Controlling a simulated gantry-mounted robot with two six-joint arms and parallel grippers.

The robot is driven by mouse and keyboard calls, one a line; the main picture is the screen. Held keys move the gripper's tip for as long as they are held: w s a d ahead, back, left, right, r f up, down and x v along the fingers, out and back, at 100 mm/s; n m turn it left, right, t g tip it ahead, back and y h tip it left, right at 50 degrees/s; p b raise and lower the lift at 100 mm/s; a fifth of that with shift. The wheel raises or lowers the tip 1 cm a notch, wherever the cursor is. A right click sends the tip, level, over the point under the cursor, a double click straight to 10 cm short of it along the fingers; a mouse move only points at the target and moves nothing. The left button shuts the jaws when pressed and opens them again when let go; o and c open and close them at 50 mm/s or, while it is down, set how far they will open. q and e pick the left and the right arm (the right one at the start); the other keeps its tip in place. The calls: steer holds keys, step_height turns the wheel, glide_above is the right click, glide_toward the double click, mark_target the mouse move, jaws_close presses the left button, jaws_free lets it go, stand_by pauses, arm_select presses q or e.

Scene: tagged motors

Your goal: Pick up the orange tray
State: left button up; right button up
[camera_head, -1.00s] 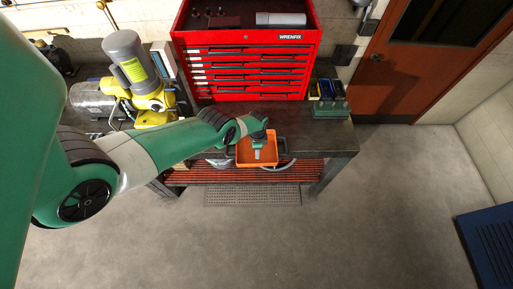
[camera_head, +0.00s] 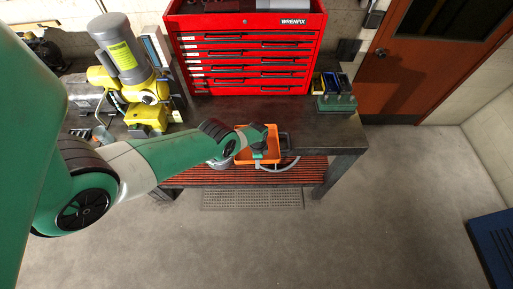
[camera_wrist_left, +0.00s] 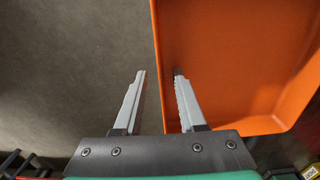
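The orange tray (camera_head: 272,148) is at the bench's front edge in the head view, partly covered by my left arm and gripper. In the left wrist view the tray (camera_wrist_left: 225,60) fills the right side, and its inside looks empty there. My left gripper (camera_wrist_left: 160,73) is open at the tray's left wall. One finger is outside the wall and the other is over the inside, with gaps visible. In the head view my left gripper (camera_head: 258,151) is over the tray, its fingers hard to make out. My right gripper does not show.
A red tool chest (camera_head: 247,50) stands behind the tray on the dark bench (camera_head: 305,130). A yellow and grey machine (camera_head: 130,70) stands left. A green block (camera_head: 337,103) and small bins (camera_head: 328,84) are right. A grey hose (camera_head: 285,166) lies beside the tray. The floor in front is clear.

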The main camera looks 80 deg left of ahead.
arm_select(q)
steer(key=shift+f, duration=0.15)
steer(key=shift+c, duration=0.3)
jaws_close()
steer(key=shift+a, duration=0.1)
stand_by(1.0)
